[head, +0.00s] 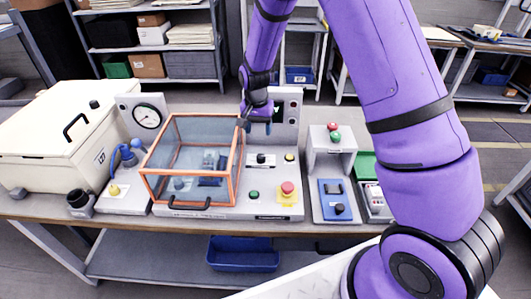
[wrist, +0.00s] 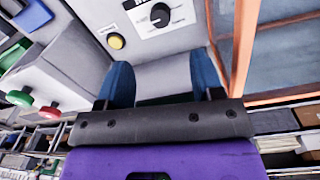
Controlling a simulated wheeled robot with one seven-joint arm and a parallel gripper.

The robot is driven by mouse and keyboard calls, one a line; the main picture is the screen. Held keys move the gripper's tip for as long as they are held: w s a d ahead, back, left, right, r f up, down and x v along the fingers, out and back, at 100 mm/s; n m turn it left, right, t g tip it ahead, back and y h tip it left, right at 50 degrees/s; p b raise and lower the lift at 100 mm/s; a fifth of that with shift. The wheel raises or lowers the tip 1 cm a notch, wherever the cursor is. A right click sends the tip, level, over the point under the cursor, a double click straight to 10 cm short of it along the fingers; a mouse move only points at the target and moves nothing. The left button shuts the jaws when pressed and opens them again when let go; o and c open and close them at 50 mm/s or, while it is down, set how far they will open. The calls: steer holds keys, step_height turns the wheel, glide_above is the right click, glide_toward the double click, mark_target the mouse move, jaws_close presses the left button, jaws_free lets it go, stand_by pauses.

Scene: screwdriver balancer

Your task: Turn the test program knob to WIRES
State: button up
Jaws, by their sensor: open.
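A black rotary knob (wrist: 160,14) sits on a white label plate at the top edge of the wrist view; its lettering is partly cut off and I cannot read the settings or tell which one it points at. In the head view this knob (head: 261,158) is on the grey test bench panel, right of the orange-framed clear box. My gripper (wrist: 162,80) has its two blue fingers spread apart with nothing between them. In the head view my gripper (head: 257,128) is above and behind the knob, apart from it.
The orange-framed clear box (head: 160,190) stands close left of my gripper in the head view. A yellow button (wrist: 116,40) is beside the knob. A red mushroom button (head: 288,188) and a green button (head: 254,195) are nearer the front. A blue panel (head: 331,188) is to the right.

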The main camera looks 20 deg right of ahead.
mark_target(260, 156)
steer(key=f, duration=1.2)
steer(key=shift+w+d+f, duration=0.1)
steer(key=shift+d+f, duration=0.25)
steer(key=c, duration=0.9)
